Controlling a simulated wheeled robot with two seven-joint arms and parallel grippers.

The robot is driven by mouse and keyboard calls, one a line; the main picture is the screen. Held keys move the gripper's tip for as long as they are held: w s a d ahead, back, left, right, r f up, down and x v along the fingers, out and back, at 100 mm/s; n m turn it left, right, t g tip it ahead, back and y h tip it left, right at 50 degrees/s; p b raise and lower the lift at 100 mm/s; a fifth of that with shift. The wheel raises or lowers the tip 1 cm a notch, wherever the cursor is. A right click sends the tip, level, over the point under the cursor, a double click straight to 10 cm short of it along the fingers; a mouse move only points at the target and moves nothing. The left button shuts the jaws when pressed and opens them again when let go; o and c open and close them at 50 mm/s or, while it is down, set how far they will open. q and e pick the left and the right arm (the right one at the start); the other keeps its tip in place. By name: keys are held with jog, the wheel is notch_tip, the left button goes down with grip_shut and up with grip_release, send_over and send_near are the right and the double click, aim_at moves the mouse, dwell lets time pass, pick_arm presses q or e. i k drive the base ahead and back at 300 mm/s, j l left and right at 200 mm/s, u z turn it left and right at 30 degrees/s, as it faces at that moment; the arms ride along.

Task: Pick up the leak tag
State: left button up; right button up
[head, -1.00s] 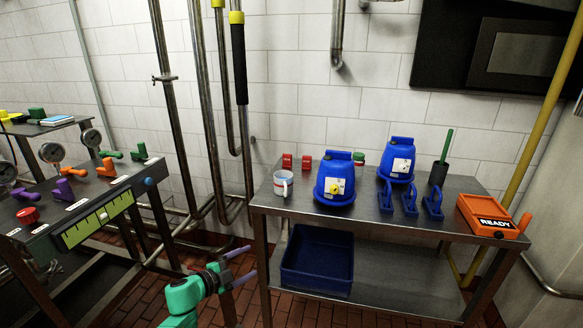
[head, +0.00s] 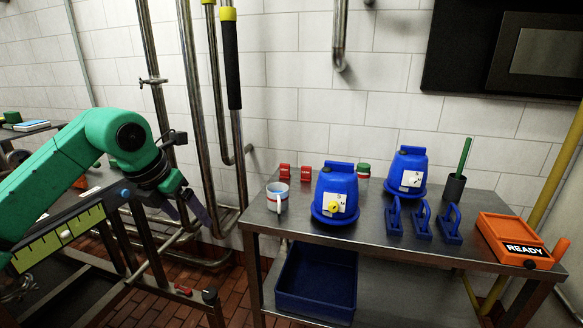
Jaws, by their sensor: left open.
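I cannot pick out a leak tag with certainty. Two small red pieces (head: 295,173) stand at the back left of the steel table (head: 385,262), too small to read as tags. A blue container (head: 335,190) at the table's front carries a white label with a yellow part. My left gripper (head: 196,214) hangs left of the table, beyond its edge, in front of the pipes. Its dark purple-grey fingers point down and to the right, apart and empty. My right gripper does not show.
A white mug (head: 277,196), a second blue container (head: 407,171), blue clamp-like pieces (head: 422,221), a dark cup (head: 453,188) and an orange READY box (head: 513,241) stand on the table. A blue bin (head: 317,283) is below. Pipes rise behind my left gripper.

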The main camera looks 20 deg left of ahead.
aim_at(285, 169)
jog(key=i, duration=1.65)
